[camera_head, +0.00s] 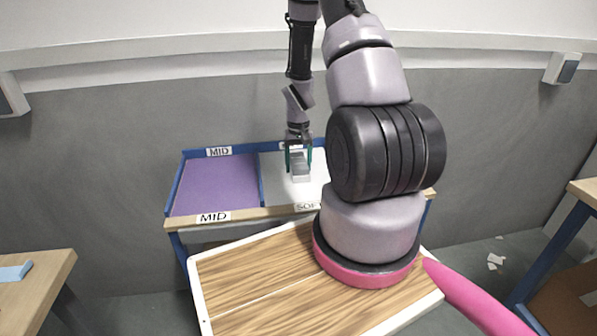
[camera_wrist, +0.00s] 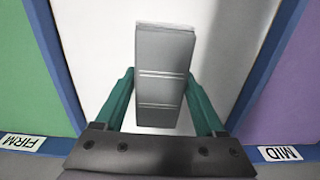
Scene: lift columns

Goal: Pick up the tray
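My gripper (camera_head: 299,162) hangs over the white middle bay of the blue-edged bench. Its two green fingers stand on either side of a grey, ridged, box-like piece (camera_head: 299,167), the only thing at the gripper that could be the tray. In the wrist view the grey piece (camera_wrist: 163,80) lies lengthwise between the fingers (camera_wrist: 162,85). Both fingertips come right up to its sides, and I cannot tell whether they press on it. Whether it rests on the white surface or hangs above it is also unclear.
A purple bay (camera_head: 215,185) marked MID lies left of the white bay, with a raised blue divider between. The wrist view shows a green bay (camera_wrist: 25,70) marked FIRM on the other side. Other tables stand at the left (camera_head: 35,285) and right edges. A grey wall closes the back.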

